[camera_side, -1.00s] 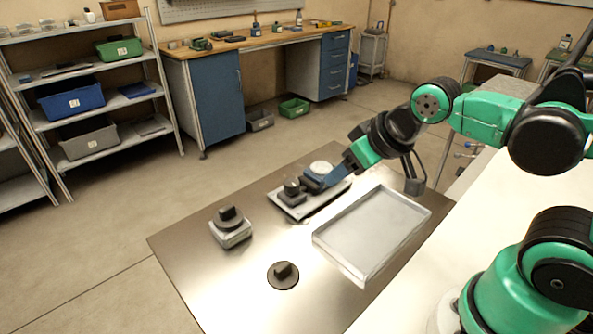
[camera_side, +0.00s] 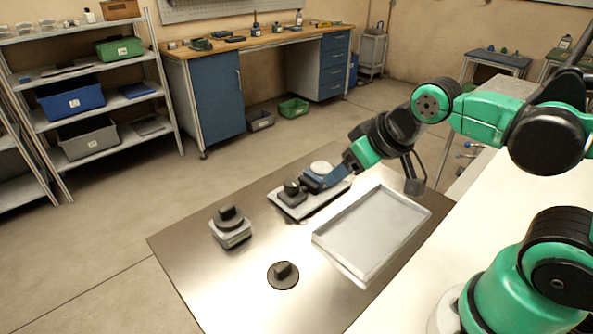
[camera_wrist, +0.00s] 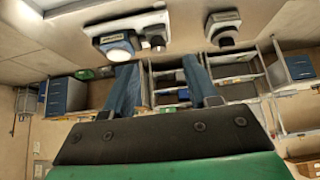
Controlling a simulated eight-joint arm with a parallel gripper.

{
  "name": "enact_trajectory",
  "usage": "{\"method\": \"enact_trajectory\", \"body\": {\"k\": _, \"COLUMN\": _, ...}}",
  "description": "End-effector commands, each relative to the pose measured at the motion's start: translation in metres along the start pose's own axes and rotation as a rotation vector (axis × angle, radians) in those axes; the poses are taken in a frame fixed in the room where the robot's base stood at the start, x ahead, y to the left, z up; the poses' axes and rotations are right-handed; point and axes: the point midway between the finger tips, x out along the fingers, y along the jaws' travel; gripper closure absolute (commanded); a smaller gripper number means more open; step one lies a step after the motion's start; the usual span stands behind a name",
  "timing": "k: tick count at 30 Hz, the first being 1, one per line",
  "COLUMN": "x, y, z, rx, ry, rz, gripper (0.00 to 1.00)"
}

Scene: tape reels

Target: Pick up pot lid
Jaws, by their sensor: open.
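My gripper (camera_side: 312,183) is open, its blue fingers reaching down over the grey platform (camera_side: 310,206) at the back of the metal table. In the wrist view my gripper (camera_wrist: 159,66) shows its two fingers spread apart with nothing held between them. A small black knobbed piece (camera_side: 291,188) stands on the platform close by the fingertips; it also shows in the wrist view (camera_wrist: 156,42). A round black lid with a raised knob (camera_side: 283,275) lies flat on the table in front. A similar black knobbed piece (camera_side: 230,218) sits on a pale block. I cannot tell which is the pot lid.
A shallow grey tray (camera_side: 348,269) stands on the table's right side, near my gripper. A white disc (camera_side: 321,168) sits at the platform's far end. The metal table (camera_side: 190,258) is bare at the front left. Shelves and a workbench stand well behind.

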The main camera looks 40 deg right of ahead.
Motion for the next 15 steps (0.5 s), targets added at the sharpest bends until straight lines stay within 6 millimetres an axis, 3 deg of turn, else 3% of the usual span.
{"method": "enact_trajectory", "body": {"k": 2, "x": 0.0, "y": 0.0, "z": 0.0, "rx": 0.0, "ry": 0.0, "rz": 0.0, "gripper": 0.47}}
{"method": "enact_trajectory", "body": {"k": 5, "x": 0.0, "y": 0.0, "z": 0.0, "rx": 0.0, "ry": 0.0, "rz": 0.0, "gripper": 0.24}}
{"method": "enact_trajectory", "body": {"k": 15, "x": 0.0008, "y": -0.0021, "z": -0.0006, "rx": 0.0, "ry": -0.01, "rz": -0.005, "gripper": 0.24}}
